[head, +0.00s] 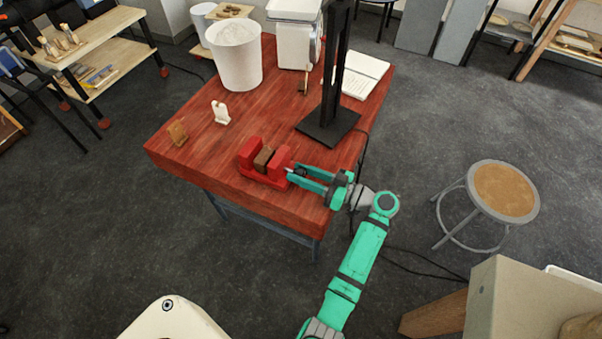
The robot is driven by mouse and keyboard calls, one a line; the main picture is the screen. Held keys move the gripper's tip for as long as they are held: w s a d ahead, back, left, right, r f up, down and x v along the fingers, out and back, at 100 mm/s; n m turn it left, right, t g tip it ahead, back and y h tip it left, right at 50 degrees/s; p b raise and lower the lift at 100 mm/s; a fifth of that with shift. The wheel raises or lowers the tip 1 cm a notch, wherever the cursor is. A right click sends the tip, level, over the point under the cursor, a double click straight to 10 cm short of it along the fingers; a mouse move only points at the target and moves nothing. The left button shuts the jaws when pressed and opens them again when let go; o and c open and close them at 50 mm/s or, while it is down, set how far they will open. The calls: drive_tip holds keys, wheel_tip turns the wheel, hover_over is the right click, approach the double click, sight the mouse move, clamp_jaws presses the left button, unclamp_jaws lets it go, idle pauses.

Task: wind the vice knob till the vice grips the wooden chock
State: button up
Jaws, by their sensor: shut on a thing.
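The red vice (250,150) sits near the front edge of the red wooden table. The brown wooden chock (263,158) stands between its two jaws; at this size I cannot tell whether both jaws touch it. My gripper (292,173) reaches in from the right, level with the vice, and its green fingers are closed at the vice's right end. The vice knob is there, mostly hidden between the fingertips, and the gripper is shut on it.
On the table (185,108) stand a black lamp stand (328,125), a white bucket (236,62), a small white holder (221,113) and a small wooden block (177,133). An open book (365,75) lies behind the stand. A round stool (503,190) is on the right.

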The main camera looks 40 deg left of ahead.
drive_tip(key=o, duration=1)
drive_tip(key=v, duration=1.1)
drive_tip(key=shift+s, duration=0.1)
drive_tip(key=shift+o, duration=0.2)
